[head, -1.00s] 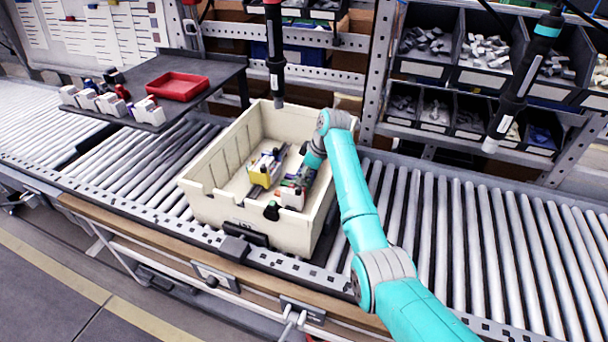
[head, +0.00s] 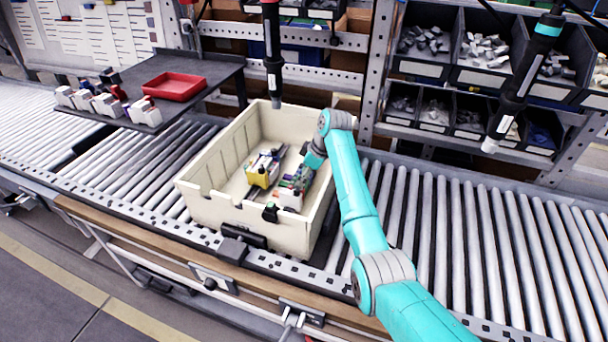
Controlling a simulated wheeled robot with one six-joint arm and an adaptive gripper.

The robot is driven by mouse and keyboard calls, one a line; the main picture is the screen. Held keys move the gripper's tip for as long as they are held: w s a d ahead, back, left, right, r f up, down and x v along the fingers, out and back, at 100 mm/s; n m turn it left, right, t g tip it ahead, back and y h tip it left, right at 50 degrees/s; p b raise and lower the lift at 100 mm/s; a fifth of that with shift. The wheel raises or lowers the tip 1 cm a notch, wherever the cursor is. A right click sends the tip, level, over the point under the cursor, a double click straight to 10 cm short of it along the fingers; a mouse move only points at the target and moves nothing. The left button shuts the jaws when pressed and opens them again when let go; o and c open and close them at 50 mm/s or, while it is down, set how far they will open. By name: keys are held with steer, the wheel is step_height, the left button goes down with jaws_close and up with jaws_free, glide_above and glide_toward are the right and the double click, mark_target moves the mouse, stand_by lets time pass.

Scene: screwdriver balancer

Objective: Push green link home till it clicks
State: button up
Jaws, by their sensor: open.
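My teal arm reaches down into the cream tote (head: 213,207), and my gripper (head: 303,176) is low inside it, on the right side. The gripper is small here and partly hidden by the wrist. Just below and left of it is a white block-like part (head: 289,200) with small coloured pieces, some green and purple. A dark green-black piece (head: 270,212) sits at the front wall of the tote. A yellow and white part (head: 262,171) stands to the left of the gripper. I cannot tell which piece is the green link or whether the gripper touches it.
The tote stands on a roller conveyor (head: 470,240). A black screwdriver (head: 272,65) hangs behind the tote, and another (head: 515,90) with a teal band hangs at right. A dark shelf at left holds a red tray (head: 175,87) and several small parts.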

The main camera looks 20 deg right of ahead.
steer(key=v, duration=0.8)
steer(key=shift+w, duration=0.2)
